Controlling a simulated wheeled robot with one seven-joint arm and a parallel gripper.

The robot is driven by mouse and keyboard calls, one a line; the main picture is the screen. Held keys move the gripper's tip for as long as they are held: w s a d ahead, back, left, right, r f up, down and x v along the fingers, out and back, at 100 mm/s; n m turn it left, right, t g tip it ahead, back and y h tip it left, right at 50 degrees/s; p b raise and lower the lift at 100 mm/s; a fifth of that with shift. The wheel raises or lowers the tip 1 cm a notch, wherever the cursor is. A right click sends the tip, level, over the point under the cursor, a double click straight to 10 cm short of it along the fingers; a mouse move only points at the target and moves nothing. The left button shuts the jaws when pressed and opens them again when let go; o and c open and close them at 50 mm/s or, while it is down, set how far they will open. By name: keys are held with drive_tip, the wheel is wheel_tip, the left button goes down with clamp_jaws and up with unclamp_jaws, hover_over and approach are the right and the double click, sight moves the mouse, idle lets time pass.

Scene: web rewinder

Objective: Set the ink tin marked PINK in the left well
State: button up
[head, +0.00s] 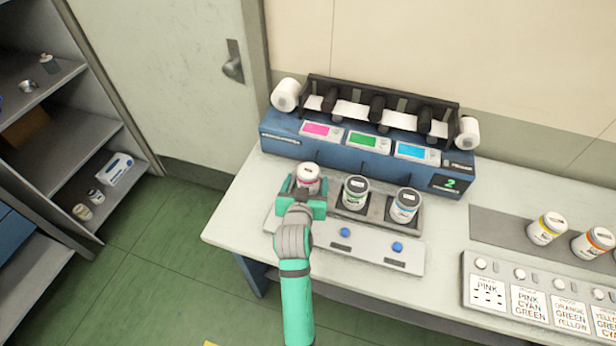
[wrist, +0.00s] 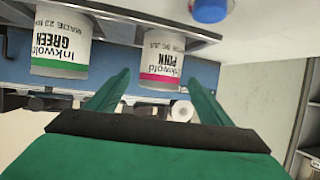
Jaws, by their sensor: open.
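The PINK ink tin (head: 308,176), white with a pink band, stands upright at the left well of the dark tray (head: 377,222). In the wrist view, which is upside down, its PINK label (wrist: 163,52) shows between my fingertips. My gripper (head: 304,188) is open, one finger on either side of this tin. My gripper hides the tin's base and the left well in the head view. The GREEN tin (head: 355,191) stands in the middle well, and a blue-banded tin (head: 405,205) stands in the right well.
The blue rewinder (head: 375,145) with its rolls and coloured screens stands just behind the tins. Blue buttons (head: 344,232) line the tray's front panel. More tins (head: 546,228) and a panel of recipe cards (head: 540,300) are at the right. The table's left end is clear.

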drive_tip(key=v, duration=0.8)
drive_tip(key=shift+n+t+y, duration=0.3)
drive_tip(key=shift+n+y, duration=0.2)
drive_tip(key=shift+y, duration=0.1)
drive_tip(key=s+f, duration=0.2)
drive_tip(key=s, duration=0.1)
drive_tip(key=s+f, duration=0.4)
drive_tip(key=s, duration=0.1)
drive_tip(key=shift+s+a, duration=0.3)
drive_tip(key=shift+s, duration=0.1)
drive_tip(key=s+d+r+t, duration=0.1)
drive_tip(key=s+d, duration=0.1)
drive_tip(key=s, duration=2.6)
